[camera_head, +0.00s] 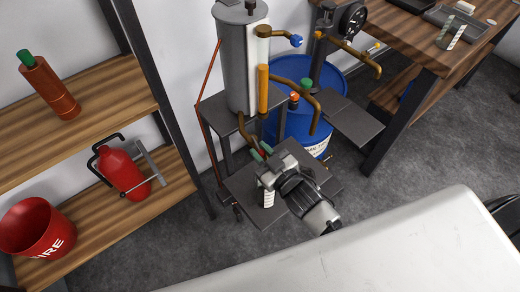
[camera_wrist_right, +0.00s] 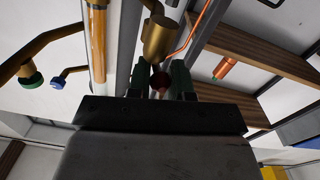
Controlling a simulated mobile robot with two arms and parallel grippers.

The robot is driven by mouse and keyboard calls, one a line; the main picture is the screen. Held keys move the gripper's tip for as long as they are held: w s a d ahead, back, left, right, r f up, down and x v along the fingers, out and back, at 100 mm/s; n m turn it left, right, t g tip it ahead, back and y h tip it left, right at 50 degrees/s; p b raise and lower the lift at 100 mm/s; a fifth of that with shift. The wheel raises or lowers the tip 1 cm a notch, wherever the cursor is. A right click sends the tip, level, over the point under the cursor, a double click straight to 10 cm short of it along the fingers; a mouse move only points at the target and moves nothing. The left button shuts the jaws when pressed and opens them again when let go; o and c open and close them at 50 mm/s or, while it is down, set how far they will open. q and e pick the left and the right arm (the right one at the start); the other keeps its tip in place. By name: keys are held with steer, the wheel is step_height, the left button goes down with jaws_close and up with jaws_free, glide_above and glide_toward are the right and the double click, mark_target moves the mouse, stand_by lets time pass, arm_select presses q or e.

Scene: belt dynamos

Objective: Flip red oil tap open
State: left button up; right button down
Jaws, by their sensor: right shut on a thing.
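A tall grey oil cylinder (camera_head: 240,65) stands on a dark metal stand, with an amber sight tube (camera_head: 263,90) on its side and a brass pipe at its foot. My right gripper (camera_head: 261,152) is at this low pipe, its green-tipped fingers shut around the small red tap (camera_wrist_right: 160,80). In the wrist view the tap is a dark red round end between the fingertips (camera_wrist_right: 160,76), below a brass fitting (camera_wrist_right: 157,38). The fingers hide most of it, so I cannot tell how far it is turned. My left gripper is not in view.
A pale marked container (camera_head: 267,198) stands on the low dark plate beside my right wrist. Other brass pipes carry a blue tap (camera_head: 297,41) and a green tap (camera_head: 306,84). A blue barrel (camera_head: 325,78) is behind.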

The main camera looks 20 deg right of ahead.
steer(key=shift+w+d+n+g+y+p, duration=0.1)
steer(key=shift+d+n+g+y+p, duration=0.35)
steer(key=shift+n+y, duration=0.4)
steer(key=c, duration=1)
jaws_free()
steer(key=b+v, duration=0.1)
steer(key=v, duration=0.9)
steer(key=shift+s+d, duration=0.3)
steer(key=shift+c, duration=0.4)
